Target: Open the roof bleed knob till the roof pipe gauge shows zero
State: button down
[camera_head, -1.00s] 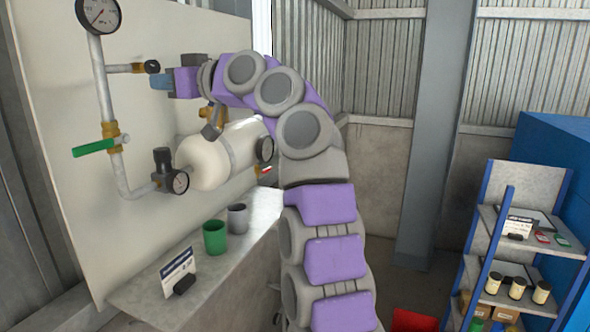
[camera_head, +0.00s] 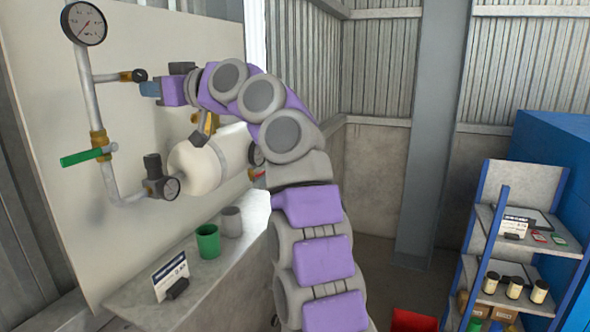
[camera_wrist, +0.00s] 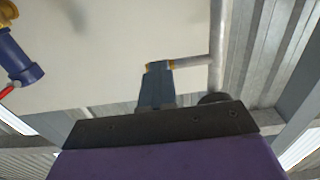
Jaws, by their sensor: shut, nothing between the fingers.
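The roof pipe gauge (camera_head: 83,23) is a round white dial with a dark rim at the top of the vertical pipe, upper left in the head view. Its needle is too small to read. A small black knob (camera_head: 140,75) sits at the end of a short side pipe below the gauge, on a brass fitting. My gripper (camera_head: 149,89) is shut and empty, its blue-grey fingers just below and right of the knob; touching or apart, I cannot tell. In the wrist view, the fingers (camera_wrist: 157,85) reach toward the brass pipe end (camera_wrist: 152,65); the knob's face is hidden there.
A white tank (camera_head: 200,168) is behind. Green (camera_head: 208,241) and grey (camera_head: 231,222) cups and a sign (camera_head: 170,275) stand on the ledge. A blue shelf rack (camera_head: 515,245) stands right.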

jog(key=shift+a+f+p, duration=0.1)
jog(key=shift+a+p, duration=0.1)
jog(key=shift+p, duration=0.2)
jog(key=shift+w+d+p, duration=0.15)
jog(key=shift+p, duration=0.3)
jog(key=shift+w, duration=0.15)
dwell(0.3)
